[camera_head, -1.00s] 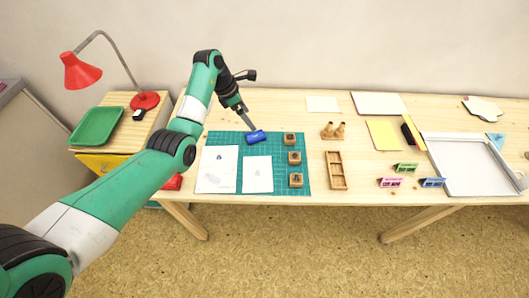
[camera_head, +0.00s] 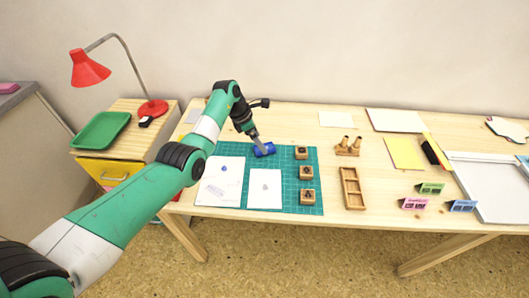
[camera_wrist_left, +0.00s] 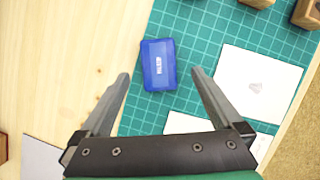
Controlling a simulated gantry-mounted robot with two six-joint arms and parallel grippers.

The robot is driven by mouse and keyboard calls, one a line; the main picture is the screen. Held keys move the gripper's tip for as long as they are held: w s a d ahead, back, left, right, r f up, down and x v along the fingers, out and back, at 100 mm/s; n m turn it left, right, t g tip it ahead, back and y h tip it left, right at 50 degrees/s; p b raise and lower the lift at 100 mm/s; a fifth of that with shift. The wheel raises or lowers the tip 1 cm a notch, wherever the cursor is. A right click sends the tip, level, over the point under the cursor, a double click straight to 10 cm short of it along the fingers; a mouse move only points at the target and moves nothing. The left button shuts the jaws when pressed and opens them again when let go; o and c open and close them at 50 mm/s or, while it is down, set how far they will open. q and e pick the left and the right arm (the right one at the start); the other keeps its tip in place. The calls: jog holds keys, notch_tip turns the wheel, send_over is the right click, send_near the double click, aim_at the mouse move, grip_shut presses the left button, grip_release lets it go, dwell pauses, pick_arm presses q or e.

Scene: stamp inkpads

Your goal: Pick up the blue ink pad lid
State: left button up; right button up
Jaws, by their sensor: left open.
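The blue ink pad lid (camera_wrist_left: 158,65) lies on the green cutting mat (camera_wrist_left: 205,30), near the mat's edge. It has a white label on top. In the head view the blue lid (camera_head: 264,149) shows at the back of the mat (camera_head: 290,175), partly covered by the gripper's tip. My left gripper (camera_wrist_left: 160,80) is open, with one finger on each side of the lid's near end in the wrist view and nothing between them gripped. In the head view the left gripper (camera_head: 258,142) points down at the lid. My right gripper is not in view.
Two white paper sheets (camera_head: 265,188) lie on the mat. Several wooden stamps (camera_head: 306,173) stand along its right side. A wooden tray (camera_head: 352,188) lies further right. A red lamp (camera_head: 91,68) and green tray (camera_head: 101,131) are at the left. Bare table lies behind the mat.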

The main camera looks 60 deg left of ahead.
pick_arm(q)
jog(key=b+x, duration=0.2)
jog(key=x, duration=0.1)
jog(key=shift+w+f, duration=0.1)
jog(key=shift+f, duration=0.3)
jog(key=shift+r, duration=0.1)
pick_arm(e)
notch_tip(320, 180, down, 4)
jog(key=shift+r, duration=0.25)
pick_arm(q)
jog(key=c, duration=1.4)
jog(key=shift+r+p, duration=0.4)
jog(key=shift+r, duration=0.1)
notch_tip(320, 180, up, 3)
jog(key=p, duration=0.3)
jog(key=shift+r, duration=0.15)
jog(key=s+d+r+p, duration=0.8)
jog(key=s+d+p, duration=0.1)
jog(key=p, duration=0.4)
jog(key=shift+d+r, duration=0.35)
jog(key=shift+d, duration=0.5)
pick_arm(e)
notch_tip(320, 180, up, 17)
